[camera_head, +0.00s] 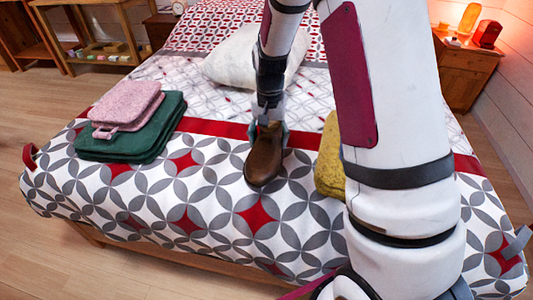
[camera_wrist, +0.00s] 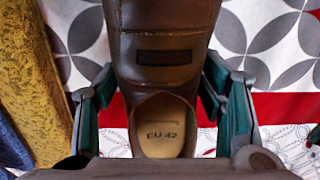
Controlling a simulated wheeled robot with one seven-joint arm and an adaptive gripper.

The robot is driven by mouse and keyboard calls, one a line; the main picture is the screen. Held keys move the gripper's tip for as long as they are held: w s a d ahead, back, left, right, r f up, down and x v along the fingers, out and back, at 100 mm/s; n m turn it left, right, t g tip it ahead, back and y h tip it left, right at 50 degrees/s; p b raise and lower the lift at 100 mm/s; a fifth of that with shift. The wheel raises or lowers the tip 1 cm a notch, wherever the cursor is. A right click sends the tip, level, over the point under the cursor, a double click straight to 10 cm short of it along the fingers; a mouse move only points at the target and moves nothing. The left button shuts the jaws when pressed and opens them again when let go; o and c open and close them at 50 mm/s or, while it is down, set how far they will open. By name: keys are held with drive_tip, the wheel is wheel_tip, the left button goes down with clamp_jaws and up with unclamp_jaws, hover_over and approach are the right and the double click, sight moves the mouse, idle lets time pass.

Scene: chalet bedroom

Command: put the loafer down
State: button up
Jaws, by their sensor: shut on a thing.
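The brown leather loafer (camera_head: 264,157) is at the middle of the bed in the head view, toe toward the front edge. It also fills the middle of the wrist view (camera_wrist: 165,70), with its insole marked EU 42 showing. My gripper (camera_head: 268,128) is shut on the loafer near its heel end, with the teal fingers on both sides of the shoe in the wrist view (camera_wrist: 155,105). The loafer is over the patterned bedspread (camera_head: 215,215); I cannot tell whether its sole touches the cloth.
A green folded cloth (camera_head: 150,135) with a pink one (camera_head: 125,103) on top lies at the left. A yellow folded cloth (camera_head: 330,165) lies close on the right, partly behind my arm. A white pillow (camera_head: 235,60) is farther back. The bedspread in front is clear.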

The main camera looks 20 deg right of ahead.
drive_tip(key=shift+f+b, duration=0.75)
drive_tip(key=shift+f, duration=1.75)
drive_tip(key=shift+f, duration=0.1)
drive_tip(key=o, duration=1.9)
drive_tip(key=shift+c, duration=0.2)
